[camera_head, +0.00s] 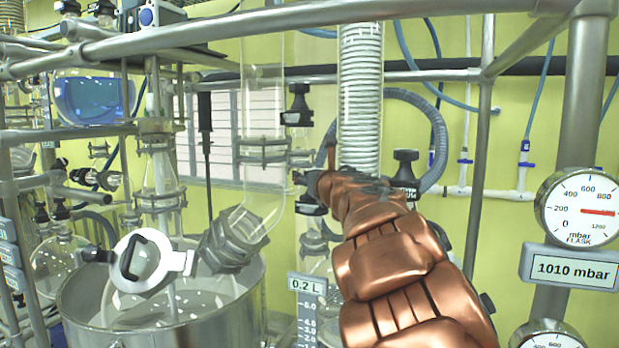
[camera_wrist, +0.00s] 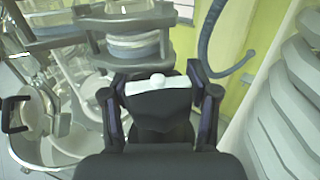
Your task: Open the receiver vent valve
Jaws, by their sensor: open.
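My gripper (camera_head: 314,180) is beyond the end of my copper-coloured arm, at the glass column in the middle of the head view, partly hidden by the arm. In the wrist view its two dark fingers (camera_wrist: 158,78) stand apart, open. Black-knobbed valves show in the head view: one left of the coil condenser (camera_head: 298,105) and one just right of my arm (camera_head: 405,168). I cannot tell which is the receiver vent valve. The receiver, by the 0.2 L scale (camera_head: 307,310), is mostly hidden.
A coil condenser (camera_head: 361,95) rises behind my arm. Metal frame rails (camera_head: 280,18) cross above, and a post (camera_head: 478,170) stands to the right. A steel vessel (camera_head: 235,315) is lower left. A flask gauge (camera_head: 577,208) with a 1010 mbar label is at right.

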